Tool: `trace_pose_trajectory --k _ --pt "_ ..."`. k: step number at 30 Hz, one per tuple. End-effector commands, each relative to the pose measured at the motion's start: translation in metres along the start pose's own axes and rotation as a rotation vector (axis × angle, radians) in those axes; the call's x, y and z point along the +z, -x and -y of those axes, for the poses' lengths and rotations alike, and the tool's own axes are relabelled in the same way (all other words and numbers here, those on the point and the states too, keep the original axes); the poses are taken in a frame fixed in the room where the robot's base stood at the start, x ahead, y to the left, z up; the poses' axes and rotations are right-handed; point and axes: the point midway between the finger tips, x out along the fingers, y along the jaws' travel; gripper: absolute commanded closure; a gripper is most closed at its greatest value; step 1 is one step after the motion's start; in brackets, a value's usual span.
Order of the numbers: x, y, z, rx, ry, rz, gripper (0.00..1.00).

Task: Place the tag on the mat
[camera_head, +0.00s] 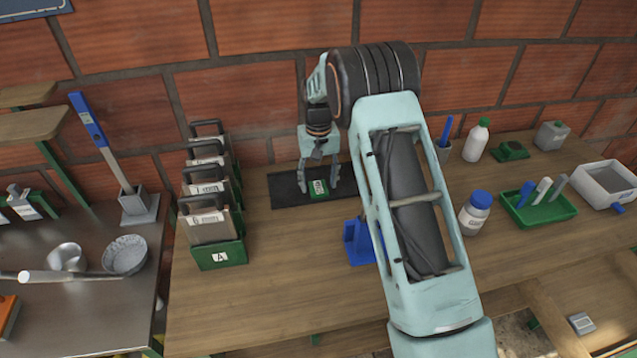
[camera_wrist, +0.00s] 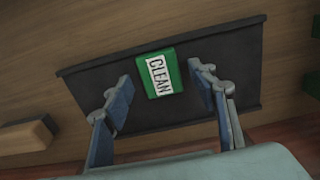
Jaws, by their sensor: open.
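The tag is a small green block with a white label reading "CLEAN" (camera_wrist: 170,88); it also shows in the head view (camera_head: 319,188). It lies on the dark mat (camera_wrist: 230,45), which is on the wooden bench near the brick wall; the mat also shows in the head view (camera_head: 286,188). My gripper (camera_head: 319,190) is over the mat with its fingers spread. In the wrist view my gripper (camera_wrist: 166,88) has one finger on each side of the tag, with a gap on both sides. The fingers appear apart from it.
A green rack marked "A" (camera_head: 221,254) with several upright holders stands left of the mat. A blue stand (camera_head: 357,242) is partly behind my arm. To the right are a blue-capped jar (camera_head: 474,214), a green tray (camera_head: 540,207) and a white-green bottle (camera_head: 477,142).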

Motion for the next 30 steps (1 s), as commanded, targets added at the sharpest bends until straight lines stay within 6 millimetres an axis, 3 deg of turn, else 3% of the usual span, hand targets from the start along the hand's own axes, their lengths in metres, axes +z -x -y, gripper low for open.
trace_pose_trajectory --k 9,15,21,30 --pt "-0.002 0.069 0.000 -0.001 0.000 -0.006 0.47" --pt "-0.001 0.101 0.000 0.000 0.000 -0.005 0.47" --pt "0.000 0.112 0.000 0.000 0.000 -0.003 0.47" --pt "0.000 0.112 0.000 0.000 0.000 -0.002 0.47"
